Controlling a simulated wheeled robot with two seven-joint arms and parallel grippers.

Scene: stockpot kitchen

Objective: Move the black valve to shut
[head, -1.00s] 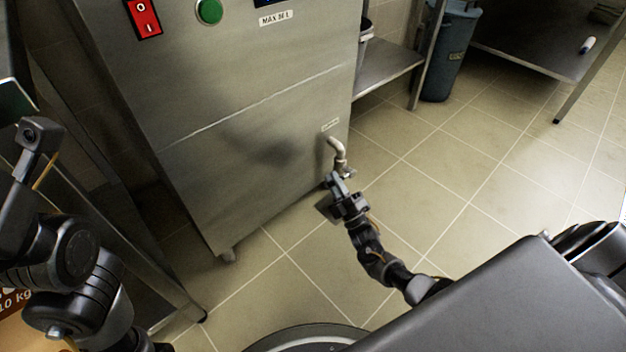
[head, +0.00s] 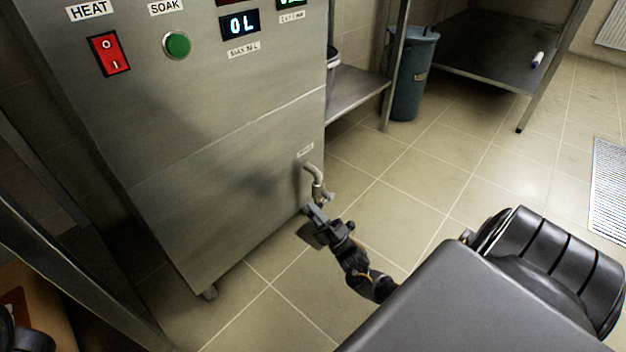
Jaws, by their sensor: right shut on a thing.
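A bent metal drain pipe (head: 315,174) sticks out low on the front of the steel machine (head: 215,150), under a small label. The black valve (head: 326,196) sits at the pipe's lower end. It is small here and partly hidden by my gripper, so its handle angle cannot be told. My right gripper (head: 314,211) is at the valve, just below the pipe, and is shut on it. My left gripper is outside the view; only a dark bit of my left arm shows in the bottom left corner.
The machine's panel has a red HEAT switch (head: 109,53), a green SOAK button (head: 176,44) and a display (head: 240,25) reading 0L. The tiled floor (head: 430,180) right of the pipe is clear.

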